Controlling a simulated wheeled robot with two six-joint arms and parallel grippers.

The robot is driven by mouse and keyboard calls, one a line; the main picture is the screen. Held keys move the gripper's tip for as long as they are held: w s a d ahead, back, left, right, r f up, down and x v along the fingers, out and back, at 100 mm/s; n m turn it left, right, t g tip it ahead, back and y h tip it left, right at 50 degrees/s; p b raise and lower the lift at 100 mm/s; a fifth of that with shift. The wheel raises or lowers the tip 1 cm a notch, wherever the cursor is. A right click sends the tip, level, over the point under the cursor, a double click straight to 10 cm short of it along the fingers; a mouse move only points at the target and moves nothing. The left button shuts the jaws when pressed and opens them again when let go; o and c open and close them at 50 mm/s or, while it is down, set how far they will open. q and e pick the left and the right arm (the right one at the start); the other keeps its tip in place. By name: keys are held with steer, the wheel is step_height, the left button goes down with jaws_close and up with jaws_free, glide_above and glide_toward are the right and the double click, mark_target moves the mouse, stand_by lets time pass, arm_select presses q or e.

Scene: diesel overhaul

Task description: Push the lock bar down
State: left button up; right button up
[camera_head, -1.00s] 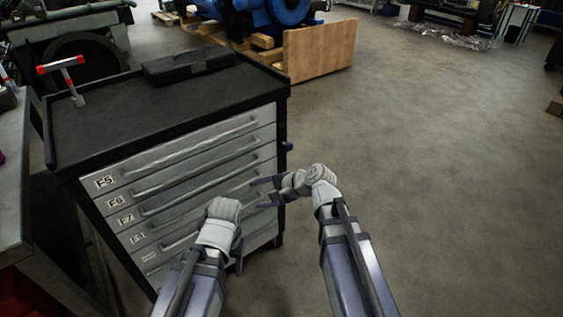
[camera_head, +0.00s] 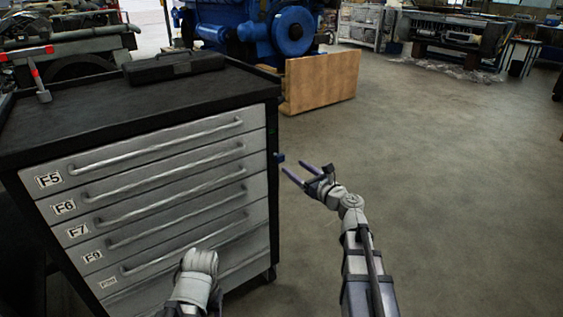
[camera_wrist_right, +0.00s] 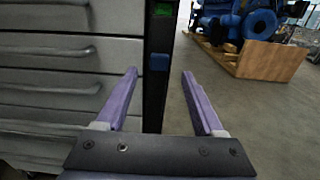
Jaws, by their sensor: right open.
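The drawer cabinet (camera_head: 150,150) stands at left, its drawers labelled F5, F6, F7 and so on, all flush. A small blue piece (camera_head: 279,158), which looks like the lock bar's handle, sticks out at the cabinet's right front edge. In the right wrist view the blue piece (camera_wrist_right: 159,62) sits on the dark vertical bar (camera_wrist_right: 157,95), below a green mark (camera_wrist_right: 163,10). My right gripper (camera_head: 296,172) is open and empty, just right of and slightly below the blue piece. In the wrist view its fingers point toward it, apart from it. My left arm shows at the bottom; its fingers are hidden.
A black case (camera_head: 174,66) and a red-and-grey hammer-like tool (camera_head: 38,78) lie on the cabinet top. A wooden panel (camera_head: 320,82) and a blue engine (camera_head: 262,28) stand behind. The floor on the right is clear.

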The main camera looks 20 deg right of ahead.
mark_target(282, 158)
steer(key=x, duration=0.7)
steer(key=shift+w+a, duration=0.1)
steer(key=shift+w, duration=0.2)
steer(key=shift+c, duration=0.3)
jaws_close()
stand_by(0.8)
